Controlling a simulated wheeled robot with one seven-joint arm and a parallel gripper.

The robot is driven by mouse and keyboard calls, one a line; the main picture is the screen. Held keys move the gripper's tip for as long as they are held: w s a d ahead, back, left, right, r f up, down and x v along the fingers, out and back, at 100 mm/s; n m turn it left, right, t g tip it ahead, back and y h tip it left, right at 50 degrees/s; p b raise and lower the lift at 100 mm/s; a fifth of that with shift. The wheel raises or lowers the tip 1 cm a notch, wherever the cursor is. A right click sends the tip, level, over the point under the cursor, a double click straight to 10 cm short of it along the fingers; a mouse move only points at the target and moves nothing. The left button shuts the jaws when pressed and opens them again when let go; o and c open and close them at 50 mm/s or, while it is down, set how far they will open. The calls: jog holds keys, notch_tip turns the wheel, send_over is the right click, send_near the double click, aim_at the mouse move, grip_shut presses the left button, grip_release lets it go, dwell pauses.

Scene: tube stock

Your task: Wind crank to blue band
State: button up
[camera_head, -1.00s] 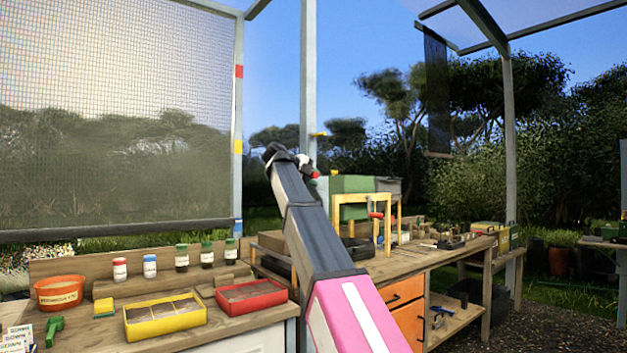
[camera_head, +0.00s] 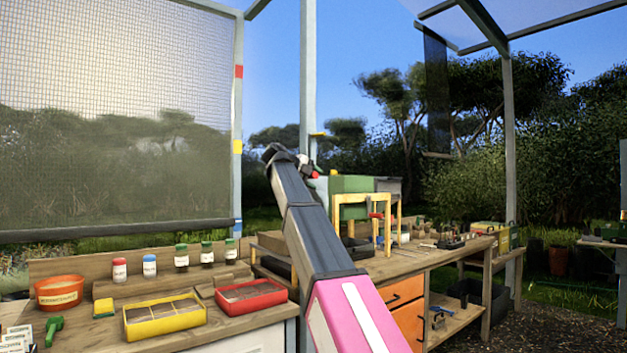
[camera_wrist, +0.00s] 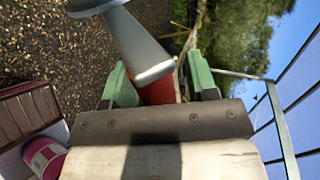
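The mesh screen (camera_head: 120,130) hangs at the left, with its dark bottom bar (camera_head: 120,230) low, near bench height. The grey post beside it carries a red band (camera_head: 239,71), a yellow band (camera_head: 238,147) and, lower, what looks like a small blue band (camera_head: 238,222). The bar's right end is about level with that blue mark. My gripper (camera_wrist: 160,88) has its green fingers on both sides of the crank's red handle (camera_wrist: 158,92) and appears shut on it. The grey crank arm (camera_wrist: 135,42) reaches up from the handle. In the head view my arm hides most of the crank.
The near bench holds a yellow tray (camera_head: 165,335), a red tray (camera_head: 250,309), an orange tub (camera_head: 60,303) and several jars. A second bench (camera_head: 430,263) with a yellow frame (camera_head: 362,197) stands to the right of my arm.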

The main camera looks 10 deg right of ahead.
jog(key=v, duration=1)
jog(key=shift+s+a+r, duration=0.15)
jog(key=shift+s+a, duration=0.05)
jog(key=shift+a, duration=0.1)
jog(key=c, duration=0.9)
jog(key=shift+s+f+m+h, duration=0.1)
jog(key=shift+f+m+h, duration=0.2)
jog(key=shift+f+m, duration=0.3)
grip_shut()
jog(key=s+a+f+m+t+h, duration=0.25)
jog(key=f+m+h, duration=0.2)
jog(key=m, duration=0.35)
jog(key=s+a+f+m+t+h, duration=0.2)
jog(key=a+f+m+t+h, duration=0.15)
jog(key=f+m, duration=0.4)
jog(key=w+d+r+m, duration=0.1)
jog(key=w+d+r, duration=0.4)
jog(key=d+r, duration=0.3)
jog(key=d, duration=0.2)
jog(key=shift+w+d+g+h, duration=0.3)
jog(key=shift+w+d, duration=0.1)
